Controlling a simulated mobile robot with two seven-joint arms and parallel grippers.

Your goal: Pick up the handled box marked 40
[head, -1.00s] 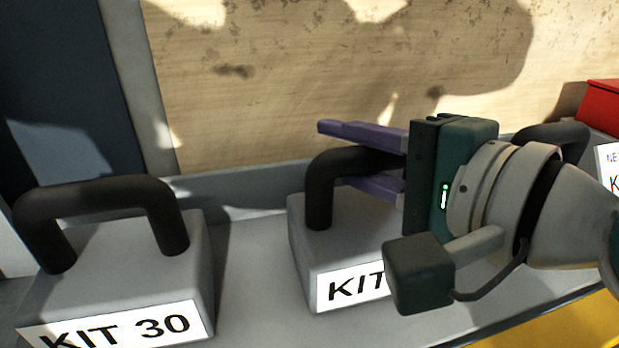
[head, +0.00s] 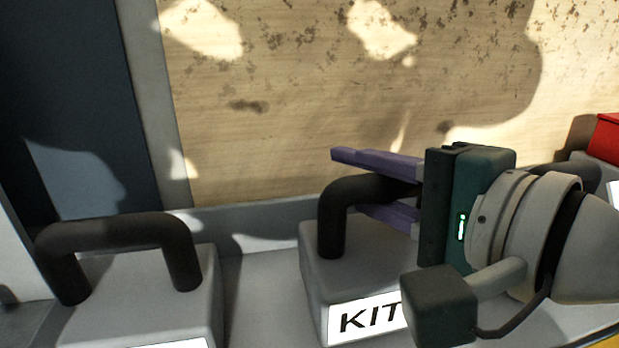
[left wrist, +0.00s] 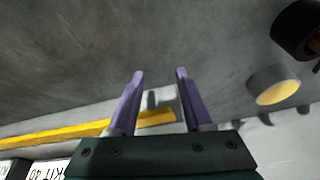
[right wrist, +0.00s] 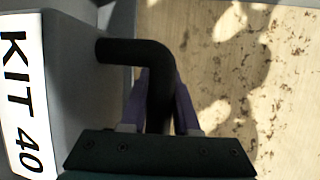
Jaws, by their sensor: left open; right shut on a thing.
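The handled box marked KIT 40 (head: 318,262) is grey with a black arched handle; in the head view my arm hides the number and its right side. Its full label shows in the right wrist view (right wrist: 22,95). My right gripper (head: 362,182) comes from the right and is shut on the handle, a purple finger on each side, also in the right wrist view (right wrist: 158,85). My left gripper (left wrist: 160,75) is open and empty, above a grey floor. The KIT 40 label also shows at the lower left of the left wrist view (left wrist: 50,170).
A similar handled box (head: 130,290) stands to the left, with a gap between. A red box (head: 607,138) is at the far right. A wooden surface (head: 300,130) lies behind a grey rim. A yellow strip (left wrist: 60,132) crosses the left wrist view.

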